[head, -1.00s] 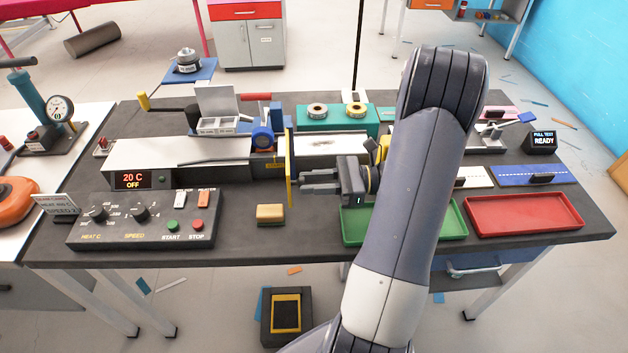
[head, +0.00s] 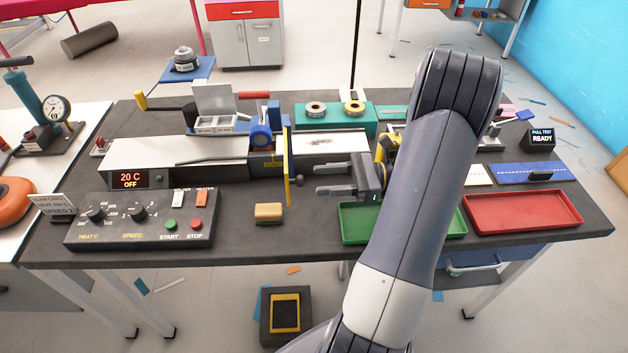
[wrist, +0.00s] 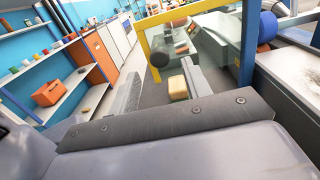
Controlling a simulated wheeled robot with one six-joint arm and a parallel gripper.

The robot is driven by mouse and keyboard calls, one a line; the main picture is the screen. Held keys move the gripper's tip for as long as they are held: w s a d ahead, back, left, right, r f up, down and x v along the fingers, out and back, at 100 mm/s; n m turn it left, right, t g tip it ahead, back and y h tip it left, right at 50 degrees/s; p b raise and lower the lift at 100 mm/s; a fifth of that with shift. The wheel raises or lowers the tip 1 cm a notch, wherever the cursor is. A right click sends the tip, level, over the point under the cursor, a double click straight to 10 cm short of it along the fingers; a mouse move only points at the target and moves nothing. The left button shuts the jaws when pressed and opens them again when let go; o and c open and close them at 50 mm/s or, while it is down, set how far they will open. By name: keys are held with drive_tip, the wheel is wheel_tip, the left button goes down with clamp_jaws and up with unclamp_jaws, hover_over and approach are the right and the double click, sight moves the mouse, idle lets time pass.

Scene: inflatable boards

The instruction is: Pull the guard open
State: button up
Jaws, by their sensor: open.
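The guard (head: 286,165) is a yellow-edged upright panel, seen nearly edge-on across the front of the machine on the table. In the wrist view its yellow frame (wrist: 146,46) surrounds a see-through pane. A small dark knob (head: 300,181) sticks out from the guard toward my gripper, and in the wrist view a round black knob (wrist: 160,58) shows between the fingers' line. My gripper (head: 319,191) is open and empty, just right of the guard, its fingers pointing left at it. A gap separates the fingertips from the knob.
A tan block (head: 269,213) sits on the table below the guard. A control box (head: 140,220) lies to the left. Green (head: 358,238) and red (head: 520,210) trays lie to the right, the green one partly beneath my arm. A blue part (head: 261,137) stands behind the guard.

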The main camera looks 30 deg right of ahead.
drive_tip(key=v, duration=0.7)
drive_tip(key=shift+b, duration=0.3)
drive_tip(key=p+x, duration=0.1)
drive_tip(key=x, duration=1)
drive_tip(key=shift+t, duration=0.3)
